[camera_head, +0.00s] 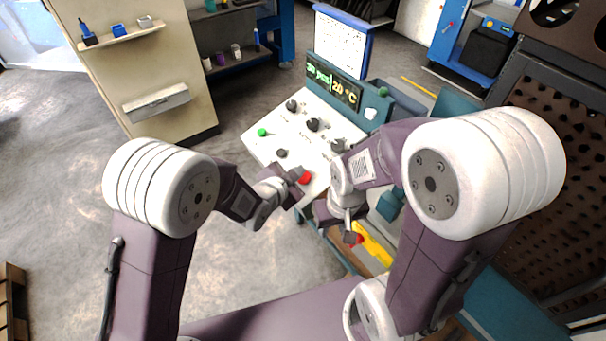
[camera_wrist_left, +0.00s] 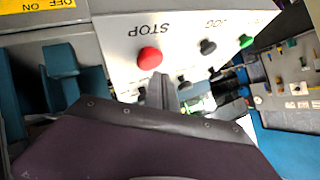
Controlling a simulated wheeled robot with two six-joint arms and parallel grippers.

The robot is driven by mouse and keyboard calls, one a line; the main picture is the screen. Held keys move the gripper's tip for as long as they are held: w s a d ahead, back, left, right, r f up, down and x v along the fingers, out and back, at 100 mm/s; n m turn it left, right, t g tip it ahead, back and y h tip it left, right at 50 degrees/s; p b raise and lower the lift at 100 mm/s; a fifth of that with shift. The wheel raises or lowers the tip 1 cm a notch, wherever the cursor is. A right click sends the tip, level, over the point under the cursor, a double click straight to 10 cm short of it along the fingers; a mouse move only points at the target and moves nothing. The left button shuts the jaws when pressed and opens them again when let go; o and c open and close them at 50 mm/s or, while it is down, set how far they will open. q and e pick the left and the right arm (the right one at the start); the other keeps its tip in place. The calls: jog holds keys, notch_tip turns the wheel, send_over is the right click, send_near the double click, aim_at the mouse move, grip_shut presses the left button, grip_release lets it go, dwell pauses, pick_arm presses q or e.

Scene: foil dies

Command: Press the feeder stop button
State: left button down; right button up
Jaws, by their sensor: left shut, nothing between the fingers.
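The control panel (camera_head: 265,150) is a tilted white plate with black knobs, a green button (camera_head: 262,132) and a red button (camera_head: 304,177). In the left wrist view the red button (camera_wrist_left: 150,58) sits beside the printed word STOP, which appears upside down. My left gripper (camera_head: 299,174) is shut and empty, close to the red button at the panel's lower edge. In the left wrist view its tip (camera_wrist_left: 160,80) shows just below the red button; I cannot tell whether they touch. My right gripper (camera_head: 352,236) hangs lower right of the panel; its fingers are too small to read.
A display (camera_head: 334,84) reading 20 °C stands behind the panel. A yellow part (camera_head: 374,243) lies under my right gripper. A perforated dark machine (camera_head: 545,190) stands at the right. Open floor (camera_head: 60,150) lies at the left.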

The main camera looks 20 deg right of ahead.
pick_arm(q)
jog(key=r+p, duration=0.1)
jog(key=a+r+p, duration=0.1)
jog(key=r, duration=0.1)
jog(key=r+p, duration=0.1)
jog(key=shift+s+a+r, duration=0.2)
jog(key=shift+s+r, duration=0.1)
jog(key=shift+r, duration=0.05)
jog(key=shift+w, duration=0.1)
dwell(0.7)
